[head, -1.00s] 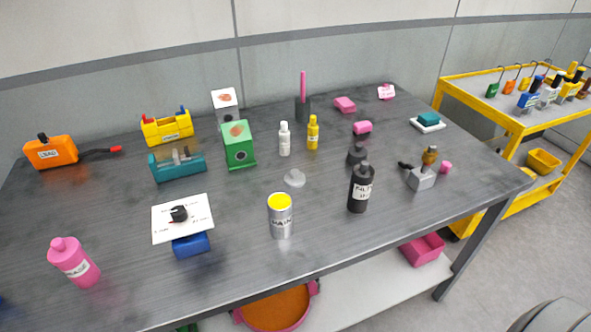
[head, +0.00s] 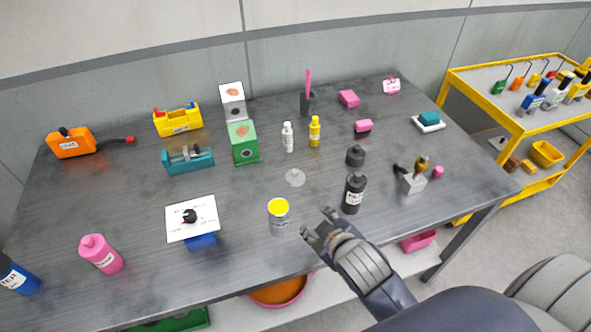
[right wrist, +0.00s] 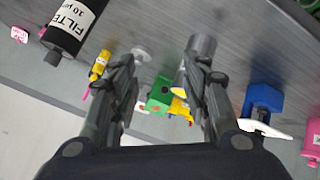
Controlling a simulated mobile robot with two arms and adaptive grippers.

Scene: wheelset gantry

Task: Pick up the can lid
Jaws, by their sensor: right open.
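The can lid (head: 295,177) is a small light grey disc lying flat on the table, behind the paint can (head: 279,216). The can is silver, upright, with a yellow top. My right gripper (head: 317,222) is over the front of the table, right of the can and nearer the front edge than the lid. It is open and empty. In the right wrist view the lid (right wrist: 140,53) shows beyond the left finger, and the can (right wrist: 202,46) shows beyond the right finger. My left gripper is not in view.
A black bottle (head: 354,193) stands close to the right of my right gripper, with a dark round object (head: 355,156) behind it. White (head: 288,138) and yellow (head: 314,131) bottles stand behind the lid. The table (head: 240,275) is bare around the lid.

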